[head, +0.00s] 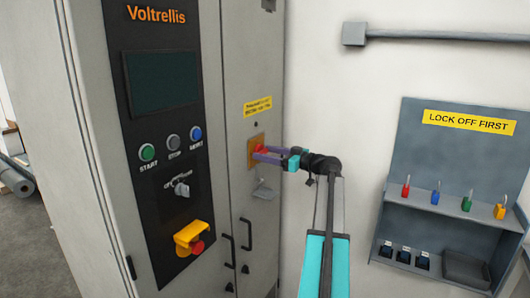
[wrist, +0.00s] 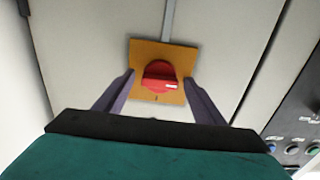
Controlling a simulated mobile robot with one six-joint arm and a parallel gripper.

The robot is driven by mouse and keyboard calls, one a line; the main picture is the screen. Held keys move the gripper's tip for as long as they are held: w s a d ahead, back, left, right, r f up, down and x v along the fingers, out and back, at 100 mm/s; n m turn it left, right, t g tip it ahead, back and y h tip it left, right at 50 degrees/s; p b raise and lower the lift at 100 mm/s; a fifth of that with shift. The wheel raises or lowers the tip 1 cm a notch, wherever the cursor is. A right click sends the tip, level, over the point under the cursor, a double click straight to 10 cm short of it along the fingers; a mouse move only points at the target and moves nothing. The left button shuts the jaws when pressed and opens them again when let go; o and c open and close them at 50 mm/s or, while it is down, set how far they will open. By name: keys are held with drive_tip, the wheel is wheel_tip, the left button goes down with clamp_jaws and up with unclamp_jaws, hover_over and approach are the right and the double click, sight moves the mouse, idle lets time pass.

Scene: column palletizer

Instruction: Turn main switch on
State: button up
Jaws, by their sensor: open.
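The main switch (head: 260,149) is a red rotary handle on an orange-yellow plate on the grey cabinet's side door. In the wrist view the red handle (wrist: 160,76) sits at the middle of its square plate (wrist: 146,50), with a small white mark at its right. My gripper (head: 266,154) is at the switch, its purple fingers reaching toward the plate. In the wrist view my gripper (wrist: 158,88) is open, one finger on each side of the handle, with gaps between fingers and handle. Whether the fingertips touch the plate cannot be told.
A yellow label (head: 257,106) is above the switch, and a grey hanging piece (head: 264,190) is below it. The control panel (head: 164,130) is on the left. A lockout board (head: 440,150) with coloured padlocks is on the right wall. Door handles (head: 246,234) stick out below.

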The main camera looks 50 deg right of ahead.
drive_tip(key=shift+w, duration=0.25)
